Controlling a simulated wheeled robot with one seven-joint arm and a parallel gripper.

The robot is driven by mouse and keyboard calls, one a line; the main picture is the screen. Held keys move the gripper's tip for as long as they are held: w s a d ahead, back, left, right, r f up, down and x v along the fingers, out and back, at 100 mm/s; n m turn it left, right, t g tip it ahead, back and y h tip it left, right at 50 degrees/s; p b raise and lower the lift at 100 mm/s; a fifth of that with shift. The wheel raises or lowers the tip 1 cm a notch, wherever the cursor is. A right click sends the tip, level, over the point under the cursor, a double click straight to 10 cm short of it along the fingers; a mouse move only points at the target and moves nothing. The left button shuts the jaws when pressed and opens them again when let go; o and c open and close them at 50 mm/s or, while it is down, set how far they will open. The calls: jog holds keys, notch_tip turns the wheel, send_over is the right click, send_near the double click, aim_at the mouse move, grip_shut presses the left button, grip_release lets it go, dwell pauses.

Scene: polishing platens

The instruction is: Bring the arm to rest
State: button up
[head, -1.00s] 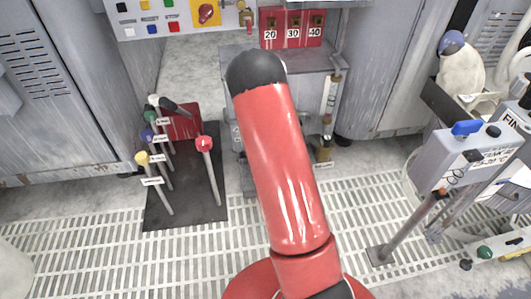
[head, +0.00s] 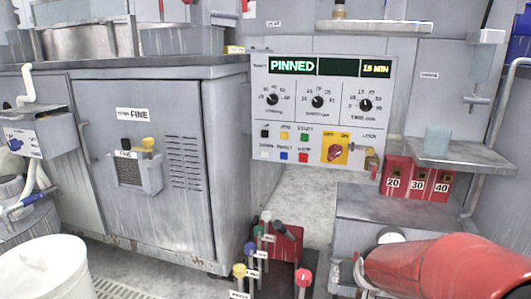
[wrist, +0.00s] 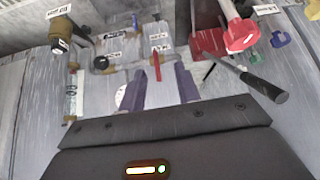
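My red arm (head: 450,268) reaches in from the lower right of the head view, low in front of the grey bench. My gripper is outside that view. In the wrist view my gripper (wrist: 162,84) shows two dark fingers standing apart, above its dark body. It looks open, with no object clearly held. A thin red piece shows beyond the gap, and its distance is hard to tell.
Colored-knob levers (head: 262,262) stand below the control panel (head: 322,110), which reads PINNED. Red blocks marked 20, 30 and 40 (head: 417,182) sit on the bench. A red knob (wrist: 242,36) shows in the wrist view. A white bin (head: 45,270) stands lower left.

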jog(key=s+a+r+n, duration=0.1)
jog(key=s+a+r, duration=0.15)
jog(key=s, duration=0.45)
jog(key=s+a+r+n+g+y, duration=0.1)
jog(key=s+a+r, duration=0.1)
jog(key=s+r, duration=0.35)
jog(key=s+a+r, duration=0.1)
jog(key=s+a, duration=0.2)
jog(key=s, duration=0.5)
notch_tip(320, 180, up, 12)
jog(key=p, duration=1.2)
jog(key=shift+w+d, duration=0.15)
jog(key=shift+d, duration=0.15)
jog(key=shift+f, duration=0.15)
jog(key=shift+c, duration=0.2)
